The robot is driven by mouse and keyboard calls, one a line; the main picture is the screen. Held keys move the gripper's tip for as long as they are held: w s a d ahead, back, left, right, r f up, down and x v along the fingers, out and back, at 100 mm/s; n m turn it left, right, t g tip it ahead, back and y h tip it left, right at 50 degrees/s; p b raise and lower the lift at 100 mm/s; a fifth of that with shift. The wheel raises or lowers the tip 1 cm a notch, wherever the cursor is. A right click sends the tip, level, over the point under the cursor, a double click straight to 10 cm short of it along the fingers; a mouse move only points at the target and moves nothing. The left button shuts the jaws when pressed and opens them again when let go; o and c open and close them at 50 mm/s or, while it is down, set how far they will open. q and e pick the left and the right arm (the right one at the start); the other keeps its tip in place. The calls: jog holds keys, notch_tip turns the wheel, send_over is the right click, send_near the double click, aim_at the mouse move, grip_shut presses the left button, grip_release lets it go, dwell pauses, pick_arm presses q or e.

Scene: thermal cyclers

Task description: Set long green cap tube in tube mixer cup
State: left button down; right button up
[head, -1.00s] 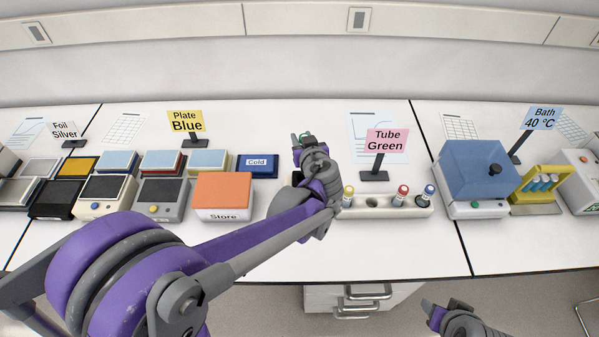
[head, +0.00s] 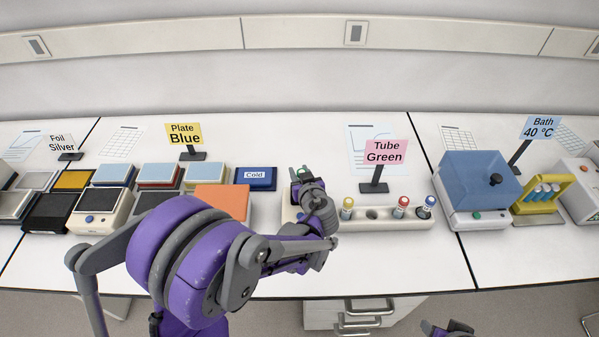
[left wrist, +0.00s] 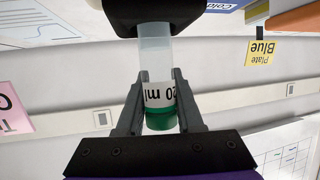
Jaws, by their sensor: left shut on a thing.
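The long green cap tube (left wrist: 158,85) has a clear body, a "20 ml" label and a green cap. In the left wrist view it sits between the fingers of my left gripper (left wrist: 160,100), which is shut on it near the cap. Its far end meets a dark rounded rim (left wrist: 168,18) at the top; I cannot tell whether it is inside or only overlapping. In the head view my left gripper (head: 302,174) is over the middle of the bench, with a bit of green at its tip. The tube mixer cup is not clearly identifiable there. My right gripper (head: 447,329) is partly cut off at the bottom edge.
A white rack (head: 390,223) with several capped tubes stands right of my left gripper, by the pink "Tube Green" sign (head: 386,151). A blue Cold block (head: 256,178) and an orange-topped box (head: 222,198) stand left. A blue-lidded bath (head: 472,182) is farther right.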

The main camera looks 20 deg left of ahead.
pick_arm(q)
jog(key=c, duration=1)
grip_release()
jog(key=shift+f, duration=0.15)
jog(key=o, duration=0.5)
jog(key=shift+c, duration=0.2)
jog(key=shift+r, duration=0.25)
jog(key=v, duration=1)
jog(key=s+d+f+m+g+h, duration=0.1)
jog(key=s+m+h, duration=0.3)
jog(key=s, duration=0.5)
jog(key=s+d+f+m+g+h, duration=0.1)
jog(key=s+f+m+g+h, duration=0.1)
jog(key=s, duration=0.8)
jog(key=shift+m+g+h, duration=0.9)
jog(key=shift+g+h, duration=0.2)
jog(key=shift+h, duration=0.2)
